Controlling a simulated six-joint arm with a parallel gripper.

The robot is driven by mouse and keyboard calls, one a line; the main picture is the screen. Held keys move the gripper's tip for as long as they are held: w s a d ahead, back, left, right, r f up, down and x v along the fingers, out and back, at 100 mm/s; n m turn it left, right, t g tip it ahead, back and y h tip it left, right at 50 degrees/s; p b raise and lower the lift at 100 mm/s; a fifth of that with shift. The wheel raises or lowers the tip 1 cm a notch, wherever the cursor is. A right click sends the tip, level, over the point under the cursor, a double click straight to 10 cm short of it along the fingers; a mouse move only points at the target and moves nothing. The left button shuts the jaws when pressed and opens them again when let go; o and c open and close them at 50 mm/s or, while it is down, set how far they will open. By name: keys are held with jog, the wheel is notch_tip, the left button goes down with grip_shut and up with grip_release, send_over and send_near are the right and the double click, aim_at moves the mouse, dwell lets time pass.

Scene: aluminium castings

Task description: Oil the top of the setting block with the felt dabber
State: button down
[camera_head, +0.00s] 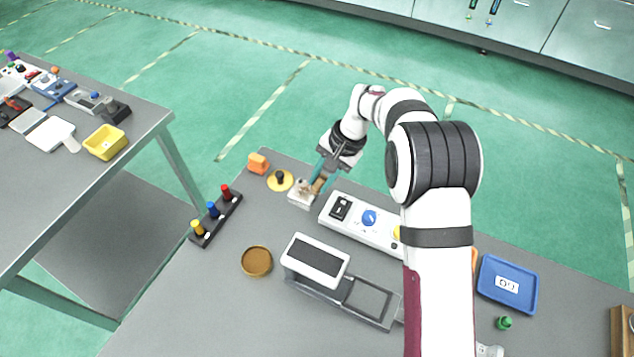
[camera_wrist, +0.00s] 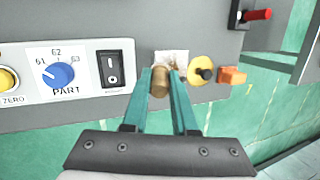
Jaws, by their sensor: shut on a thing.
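The setting block (camera_head: 301,195) is a small pale metal block on the grey bench, left of the white switch panel. It also shows in the wrist view (camera_wrist: 171,57), partly hidden by the dabber and a finger. My gripper (camera_head: 320,178) has teal fingers and is shut on the felt dabber (camera_wrist: 160,82), a tan-brown cylinder. In the head view the dabber (camera_head: 318,187) is at the right side of the block, its tip by the block's top. I cannot tell whether it touches.
A yellow disc with a black knob (camera_head: 280,181) and an orange block (camera_head: 258,163) stand just left of the setting block. The switch panel (camera_head: 352,225) lies close on the right. A brown round dish (camera_head: 256,261) and a rack of coloured pegs (camera_head: 215,219) are nearer the front.

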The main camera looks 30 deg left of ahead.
aim_at(321, 178)
jog(key=shift+r, duration=2.8)
jog(key=shift+s+f, duration=0.45)
